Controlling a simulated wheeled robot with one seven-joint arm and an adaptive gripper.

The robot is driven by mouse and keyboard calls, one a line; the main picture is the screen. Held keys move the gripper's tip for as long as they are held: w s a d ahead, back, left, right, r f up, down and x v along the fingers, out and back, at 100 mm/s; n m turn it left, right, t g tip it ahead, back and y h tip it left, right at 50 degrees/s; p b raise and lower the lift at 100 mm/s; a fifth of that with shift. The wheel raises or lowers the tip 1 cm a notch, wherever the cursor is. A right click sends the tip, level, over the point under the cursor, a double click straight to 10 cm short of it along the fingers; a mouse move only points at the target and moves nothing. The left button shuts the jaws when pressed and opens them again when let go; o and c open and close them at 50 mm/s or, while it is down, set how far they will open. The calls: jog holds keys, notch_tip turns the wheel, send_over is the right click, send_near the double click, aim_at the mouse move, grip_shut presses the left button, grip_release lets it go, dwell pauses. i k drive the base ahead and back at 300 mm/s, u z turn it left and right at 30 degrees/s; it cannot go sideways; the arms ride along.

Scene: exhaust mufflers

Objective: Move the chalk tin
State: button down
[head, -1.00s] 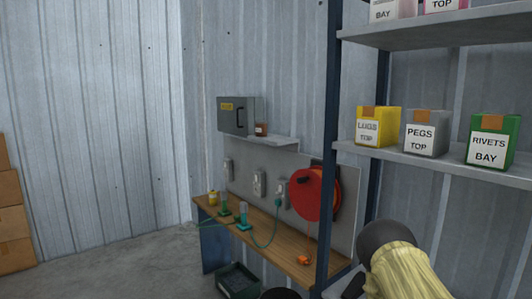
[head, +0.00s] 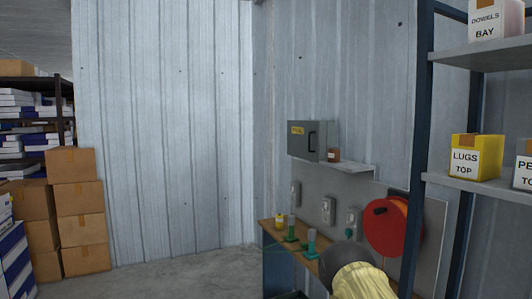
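No label reading chalk shows, so I cannot tell which thing is the chalk tin. A small yellow tin (head: 279,221) with a pale band stands at the left end of the wooden workbench (head: 268,237). A small brown container (head: 334,155) with a pale label stands on the wall shelf (head: 347,167), beside a grey wall cabinet (head: 307,141). A yellow and dark part of my arm shows at the bottom right, in front of the bench. My gripper is not in view.
Green-based tools (head: 291,232) stand on the bench near the yellow tin. A red reel (head: 385,228) hangs behind it. A blue-framed rack (head: 418,150) with labelled boxes stands right. Cardboard boxes (head: 75,210) are stacked left. Floor (head: 195,272) before the corrugated wall is clear.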

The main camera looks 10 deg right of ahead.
aim_at(334, 155)
jog(key=u, duration=0.55)
jog(key=i, duration=2.95)
jog(key=z, duration=1.45)
jog(key=i, duration=0.5)
jog(key=z, duration=0.4)
